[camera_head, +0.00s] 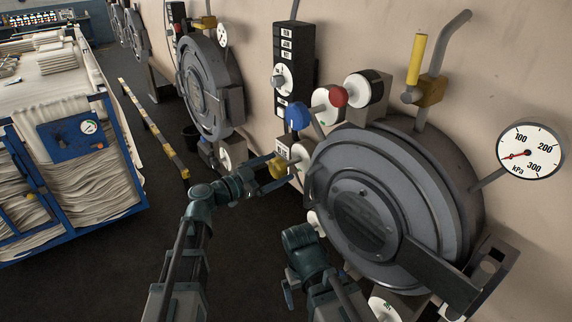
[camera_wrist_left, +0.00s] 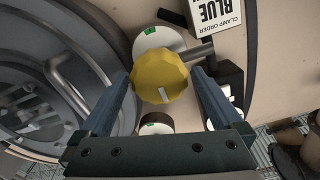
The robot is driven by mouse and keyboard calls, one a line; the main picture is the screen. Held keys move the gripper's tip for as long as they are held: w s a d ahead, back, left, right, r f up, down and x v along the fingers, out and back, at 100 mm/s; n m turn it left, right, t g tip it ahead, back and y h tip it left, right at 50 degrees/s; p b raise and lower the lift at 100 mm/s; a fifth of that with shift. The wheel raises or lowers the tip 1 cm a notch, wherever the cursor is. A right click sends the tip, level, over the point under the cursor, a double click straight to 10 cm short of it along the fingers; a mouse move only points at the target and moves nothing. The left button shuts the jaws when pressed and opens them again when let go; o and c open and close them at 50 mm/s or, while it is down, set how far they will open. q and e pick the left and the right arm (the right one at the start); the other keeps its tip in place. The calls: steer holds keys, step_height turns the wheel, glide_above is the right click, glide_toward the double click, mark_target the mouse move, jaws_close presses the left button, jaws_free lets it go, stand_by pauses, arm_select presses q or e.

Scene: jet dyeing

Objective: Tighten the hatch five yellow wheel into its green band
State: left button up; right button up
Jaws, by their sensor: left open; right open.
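The yellow wheel (camera_head: 277,168) sits at the left side of the large round hatch (camera_head: 375,200), low on the wall. In the left wrist view the faceted yellow wheel (camera_wrist_left: 160,77) shows a small white mark on its face. Behind it is a white disc (camera_wrist_left: 155,38) with a small green band (camera_wrist_left: 150,31). My left gripper (camera_head: 268,176) is open at the wheel, with one finger on each side in the wrist view; I cannot tell whether they touch it. My right gripper (camera_head: 306,288) is open and empty, low in front of the hatch.
A blue knob (camera_head: 297,116) and a red knob (camera_head: 338,96) stand above the yellow wheel. A "CLAMP ORDER BLUE" label (camera_wrist_left: 210,14) is beside the disc. A kPa gauge (camera_head: 529,152) is at right.

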mark_target(286, 164)
arm_select(q)
steer(key=shift+x, duration=1.9)
steer(key=c, duration=1.2)
